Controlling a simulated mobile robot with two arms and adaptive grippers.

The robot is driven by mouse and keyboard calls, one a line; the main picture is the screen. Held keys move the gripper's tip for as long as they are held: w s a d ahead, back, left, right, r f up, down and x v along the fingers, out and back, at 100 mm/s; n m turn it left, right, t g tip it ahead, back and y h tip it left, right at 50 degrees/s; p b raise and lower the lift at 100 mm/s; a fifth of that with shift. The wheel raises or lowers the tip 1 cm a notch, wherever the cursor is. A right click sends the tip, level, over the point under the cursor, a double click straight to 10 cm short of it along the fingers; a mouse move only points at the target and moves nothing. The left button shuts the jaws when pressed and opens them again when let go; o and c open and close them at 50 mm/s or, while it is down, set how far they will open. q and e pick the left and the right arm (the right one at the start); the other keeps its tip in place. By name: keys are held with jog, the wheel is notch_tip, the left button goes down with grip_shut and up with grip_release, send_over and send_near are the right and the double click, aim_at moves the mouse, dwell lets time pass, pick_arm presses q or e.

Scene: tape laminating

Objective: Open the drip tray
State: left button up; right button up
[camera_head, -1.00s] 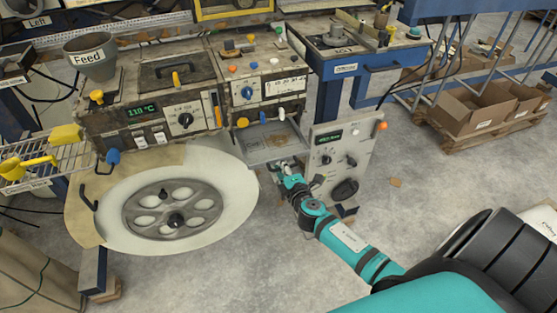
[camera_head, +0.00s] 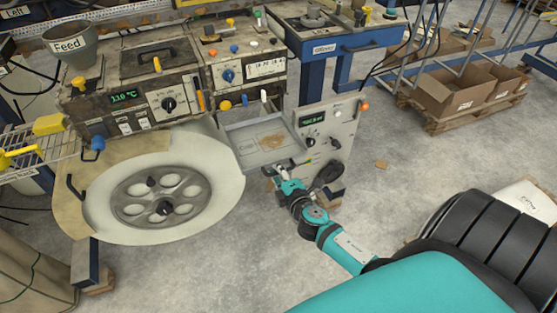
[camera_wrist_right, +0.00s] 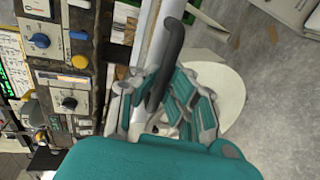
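The drip tray (camera_head: 240,135) is a shallow grey tray with a brown stain, sticking well out from the front of the machine. My right gripper (camera_head: 286,178) is at the tray's front edge. In the right wrist view, the fingers of my right gripper (camera_wrist_right: 158,98) lie on both sides of the dark curved tray handle (camera_wrist_right: 172,45) and appear shut on it. Part of the handle is hidden between the fingers. My left gripper is not in view.
A large white reel (camera_head: 225,185) stands left of the tray. A control panel with knobs (camera_head: 325,130) is close on its right. A blue table (camera_head: 355,45) stands behind, with cardboard boxes (camera_head: 450,92) on a pallet at right. The floor in front is clear.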

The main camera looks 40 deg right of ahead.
jog(key=o, duration=0.5)
jog(key=shift+s, duration=0.1)
jog(key=v, duration=1.1)
jog(key=shift+s+a+r, duration=0.1)
jog(key=shift+s+r, duration=0.1)
jog(key=shift+s, duration=0.15)
